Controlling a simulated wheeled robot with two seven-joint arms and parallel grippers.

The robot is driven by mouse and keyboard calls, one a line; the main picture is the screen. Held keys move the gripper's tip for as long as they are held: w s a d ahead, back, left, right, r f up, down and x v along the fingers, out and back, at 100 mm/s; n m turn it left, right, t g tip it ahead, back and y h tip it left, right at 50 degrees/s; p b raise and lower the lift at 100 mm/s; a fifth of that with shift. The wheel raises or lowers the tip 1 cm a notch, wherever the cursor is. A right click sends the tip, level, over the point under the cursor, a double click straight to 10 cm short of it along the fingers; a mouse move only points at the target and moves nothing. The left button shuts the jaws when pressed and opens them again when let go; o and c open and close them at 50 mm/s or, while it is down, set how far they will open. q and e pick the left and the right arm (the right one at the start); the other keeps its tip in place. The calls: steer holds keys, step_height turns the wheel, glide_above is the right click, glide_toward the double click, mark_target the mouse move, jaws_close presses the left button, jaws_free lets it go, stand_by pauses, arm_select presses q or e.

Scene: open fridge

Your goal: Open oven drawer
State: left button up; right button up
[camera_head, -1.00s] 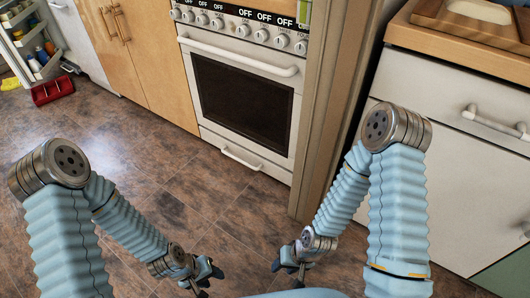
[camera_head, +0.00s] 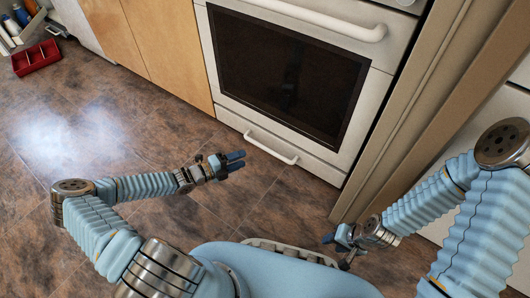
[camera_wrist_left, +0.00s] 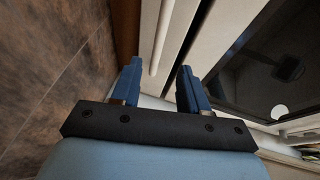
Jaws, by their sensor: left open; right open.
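The white oven (camera_head: 385,98) stands ahead with its dark-windowed door shut. Its bottom drawer (camera_head: 303,157) is closed and carries a white bar handle (camera_head: 270,149). My left gripper (camera_head: 236,160) is low over the floor, just left of the drawer handle and apart from it in the head view. In the left wrist view its two blue fingers (camera_wrist_left: 156,85) are spread and empty, with the white handle bar (camera_wrist_left: 160,40) ahead, between their directions. My right gripper (camera_head: 335,245) is open and empty near the floor, right of my base.
The oven door handle (camera_head: 320,18) runs above the window. Wooden cabinets (camera_head: 165,50) stand left of the oven, and a beige panel (camera_head: 420,110) borders it on the right. A red caddy (camera_head: 37,58) lies on the floor at the far left. The brown floor (camera_head: 120,120) before the cabinets is clear.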

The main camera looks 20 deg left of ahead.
arm_select(q)
steer(key=b+x, duration=0.1)
steer(key=x, duration=0.9)
steer(key=shift+d+b, duration=0.2)
steer(key=shift+b, duration=0.2)
steer(key=shift+f, duration=0.15)
jaws_close()
